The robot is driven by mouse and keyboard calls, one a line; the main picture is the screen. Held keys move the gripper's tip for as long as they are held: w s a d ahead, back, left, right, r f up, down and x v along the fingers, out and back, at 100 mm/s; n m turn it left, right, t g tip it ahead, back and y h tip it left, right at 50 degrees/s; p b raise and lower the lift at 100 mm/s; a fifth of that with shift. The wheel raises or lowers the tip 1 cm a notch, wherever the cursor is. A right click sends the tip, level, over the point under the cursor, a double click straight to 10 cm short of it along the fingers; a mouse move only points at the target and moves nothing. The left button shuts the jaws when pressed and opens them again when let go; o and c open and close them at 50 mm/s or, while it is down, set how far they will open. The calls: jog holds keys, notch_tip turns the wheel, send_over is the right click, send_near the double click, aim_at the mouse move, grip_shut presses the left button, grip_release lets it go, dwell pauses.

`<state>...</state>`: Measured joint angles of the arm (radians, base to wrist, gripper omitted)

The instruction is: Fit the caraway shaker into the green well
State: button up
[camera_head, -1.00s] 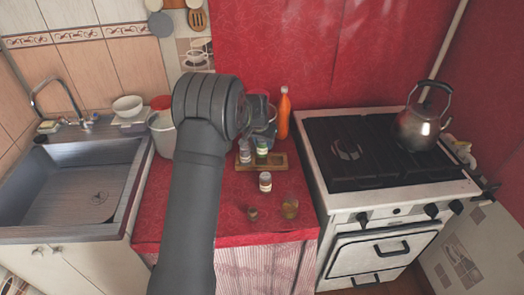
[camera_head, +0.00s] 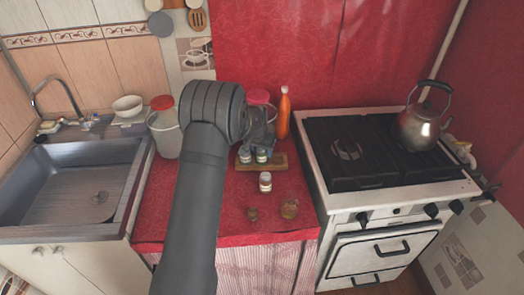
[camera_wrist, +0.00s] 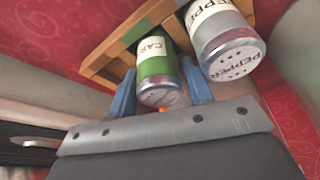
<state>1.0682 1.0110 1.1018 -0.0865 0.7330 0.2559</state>
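The caraway shaker (camera_wrist: 157,68), with a green label and a silver cap, stands between the blue fingers of my gripper (camera_wrist: 158,82) in the wrist view. The fingers appear to close on its sides. In the head view the shaker (camera_head: 261,156) is at the wooden rack (camera_head: 278,167), partly hidden by neighbours. A green patch (camera_wrist: 133,31) on the rack, beside the shaker, marks a well. Whether the shaker's base is inside this well is hidden. My gripper is mostly behind my arm in the head view.
A pepper shaker (camera_wrist: 227,42) stands close beside the caraway shaker. Another small shaker (camera_head: 265,182) and two small jars stand in front of the rack on the red cloth. An orange bottle (camera_head: 283,115) stands behind. The stove (camera_head: 385,150) is to the right.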

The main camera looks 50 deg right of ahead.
jog(key=v, duration=1.2)
jog(key=shift+r, duration=0.1)
jog(key=x, duration=1.2)
jog(key=shift+d+r, duration=0.1)
jog(key=shift+r, duration=1.9)
jog(key=shift+f, duration=0.15)
